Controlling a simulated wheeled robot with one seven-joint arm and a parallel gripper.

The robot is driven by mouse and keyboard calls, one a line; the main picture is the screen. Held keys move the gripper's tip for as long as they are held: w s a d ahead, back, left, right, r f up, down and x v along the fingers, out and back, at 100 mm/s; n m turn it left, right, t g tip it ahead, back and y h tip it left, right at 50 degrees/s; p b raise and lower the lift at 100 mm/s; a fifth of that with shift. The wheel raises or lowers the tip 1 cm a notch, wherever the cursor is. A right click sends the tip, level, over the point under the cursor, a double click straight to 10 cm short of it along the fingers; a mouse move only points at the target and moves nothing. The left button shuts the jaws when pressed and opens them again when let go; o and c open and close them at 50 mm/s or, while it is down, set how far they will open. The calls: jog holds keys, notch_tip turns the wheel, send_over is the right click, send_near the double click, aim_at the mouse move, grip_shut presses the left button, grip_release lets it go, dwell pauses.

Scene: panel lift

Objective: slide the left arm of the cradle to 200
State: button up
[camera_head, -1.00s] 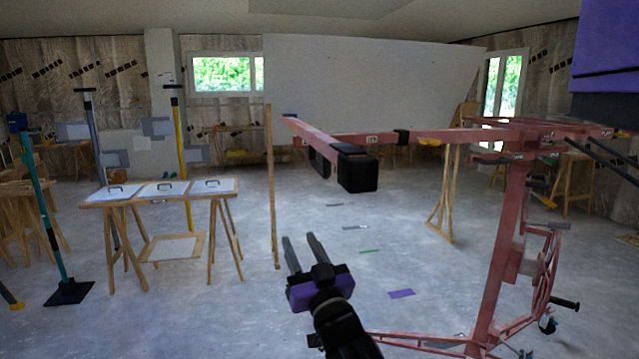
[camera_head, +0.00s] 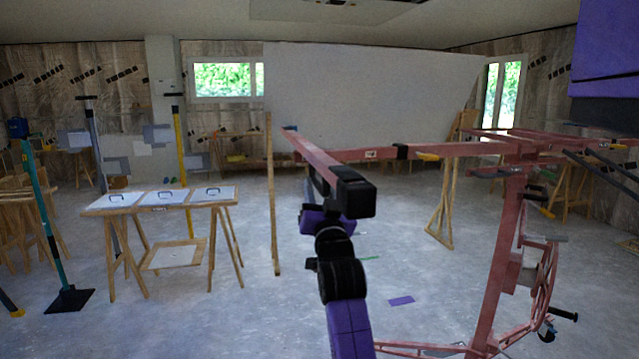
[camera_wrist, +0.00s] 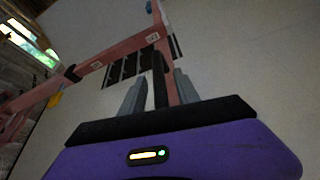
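The cradle's left arm (camera_head: 318,153) is a pink beam running from the far left end to a black block (camera_head: 354,192) at its near end. It joins a pink crossbar (camera_head: 400,152) with a small white label. My gripper (camera_head: 312,190) is raised just below and left of the black block, its fingers partly hidden there. In the wrist view my gripper (camera_wrist: 158,92) is open. The pink beam (camera_wrist: 163,45) and a dark strip lie between the two grey fingers in the picture; whether they touch is unclear. The label markings are too small to read.
The lift's pink mast (camera_head: 500,250) with its crank wheel (camera_head: 545,285) stands at right. A trestle table (camera_head: 160,199) with three panels stands at left, near a wooden post (camera_head: 272,195). A large white panel (camera_head: 370,95) fills the back.

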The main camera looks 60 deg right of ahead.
jog(key=shift+w+d+r, duration=0.1)
jog(key=shift+w+d, duration=0.1)
jog(key=shift+d, duration=0.05)
grip_shut()
dwell(1.4)
